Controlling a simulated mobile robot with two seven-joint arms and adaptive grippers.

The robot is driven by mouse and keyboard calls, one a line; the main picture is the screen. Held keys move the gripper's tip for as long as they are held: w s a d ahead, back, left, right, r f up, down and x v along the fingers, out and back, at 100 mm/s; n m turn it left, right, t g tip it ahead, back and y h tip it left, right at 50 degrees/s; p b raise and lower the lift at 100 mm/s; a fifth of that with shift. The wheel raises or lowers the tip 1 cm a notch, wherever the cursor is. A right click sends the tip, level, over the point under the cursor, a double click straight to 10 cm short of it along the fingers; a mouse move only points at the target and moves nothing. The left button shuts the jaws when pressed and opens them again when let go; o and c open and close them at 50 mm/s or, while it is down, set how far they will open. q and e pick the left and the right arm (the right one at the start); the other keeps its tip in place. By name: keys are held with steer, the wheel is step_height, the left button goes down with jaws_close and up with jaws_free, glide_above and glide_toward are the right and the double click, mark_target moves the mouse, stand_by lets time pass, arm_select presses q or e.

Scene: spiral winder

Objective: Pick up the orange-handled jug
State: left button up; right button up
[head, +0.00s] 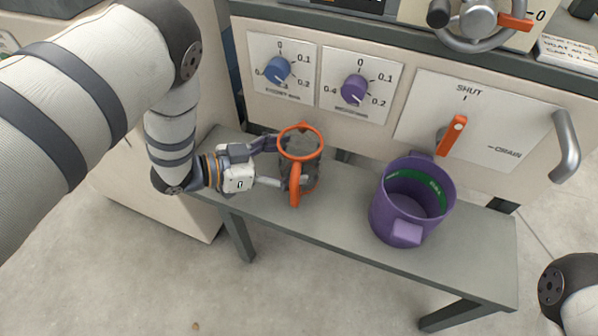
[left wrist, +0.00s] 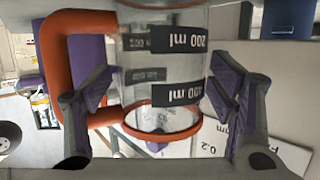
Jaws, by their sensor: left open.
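The orange-handled jug (head: 311,172) stands upright on the grey bench. It is clear, with an orange rim and handle, and the handle faces the front in the head view. My left gripper (head: 280,163) reaches it from the left, open, with one finger on the far side and one on the near side. In the left wrist view the jug (left wrist: 150,75) appears upside down between the two spread fingers, with dark ml labels. Its handle (left wrist: 52,65) lies beyond the left finger. I cannot tell whether either finger touches the jug. My right gripper is out of view.
A purple jug (head: 379,205) stands to the right on the same bench (head: 340,222). Behind is a machine panel with a blue knob (head: 277,69), a purple knob (head: 354,89), an orange lever (head: 452,135) and a grey handle (head: 567,147). Bare bench lies between the jugs.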

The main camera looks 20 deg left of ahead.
arm_select(q)
steer(key=shift+x, duration=0.85)
steer(key=shift+a, duration=0.1)
steer(key=c, duration=1)
steer(key=shift+r, duration=0.1)
